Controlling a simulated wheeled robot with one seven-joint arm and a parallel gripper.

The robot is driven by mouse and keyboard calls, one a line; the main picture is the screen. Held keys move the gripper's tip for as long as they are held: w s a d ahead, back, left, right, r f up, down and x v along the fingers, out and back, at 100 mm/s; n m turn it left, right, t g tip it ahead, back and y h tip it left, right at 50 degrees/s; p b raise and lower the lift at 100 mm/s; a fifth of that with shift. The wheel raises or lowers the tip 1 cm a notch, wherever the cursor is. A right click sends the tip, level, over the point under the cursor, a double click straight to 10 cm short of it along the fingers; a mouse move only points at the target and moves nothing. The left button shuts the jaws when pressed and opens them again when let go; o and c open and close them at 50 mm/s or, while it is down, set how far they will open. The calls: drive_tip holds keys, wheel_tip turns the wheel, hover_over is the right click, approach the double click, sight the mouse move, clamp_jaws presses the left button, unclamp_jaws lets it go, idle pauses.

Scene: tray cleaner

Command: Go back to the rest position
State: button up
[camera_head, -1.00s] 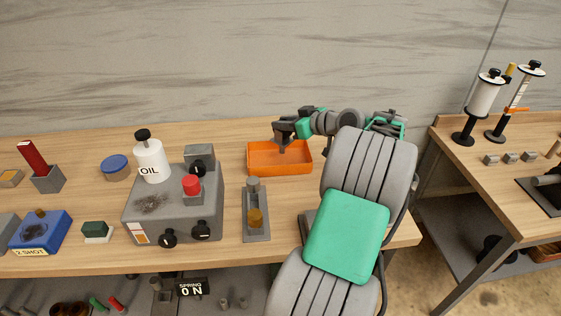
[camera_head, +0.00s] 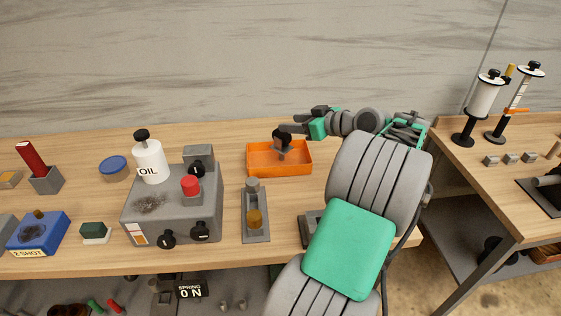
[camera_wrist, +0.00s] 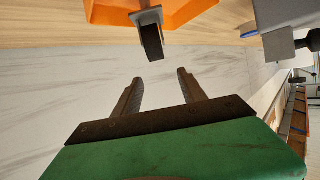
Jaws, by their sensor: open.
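My gripper (camera_head: 292,128) is above the back right of the orange tray (camera_head: 262,170). In the wrist view its two fingers are spread with nothing between them (camera_wrist: 160,77). A grey part with a black round knob (camera_head: 283,137) stands in the tray, just left of and below my fingers. It also shows in the wrist view (camera_wrist: 151,40), beyond my fingertips and apart from them, with the tray (camera_wrist: 190,10) around it at the top edge. My arm reaches in from the lower right of the head view.
A grey machine (camera_head: 170,215) carries an OIL bottle (camera_head: 149,162) and a red button (camera_head: 191,185). A grey fixture (camera_head: 256,212) stands in front of the tray. A blue box (camera_head: 38,235) is at the left. A second table (camera_head: 490,195) is at the right. The wall is behind.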

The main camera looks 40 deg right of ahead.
drive_tip(key=v, duration=0.3)
drive_tip(key=shift+s, duration=0.1)
drive_tip(key=shift+r, duration=0.15)
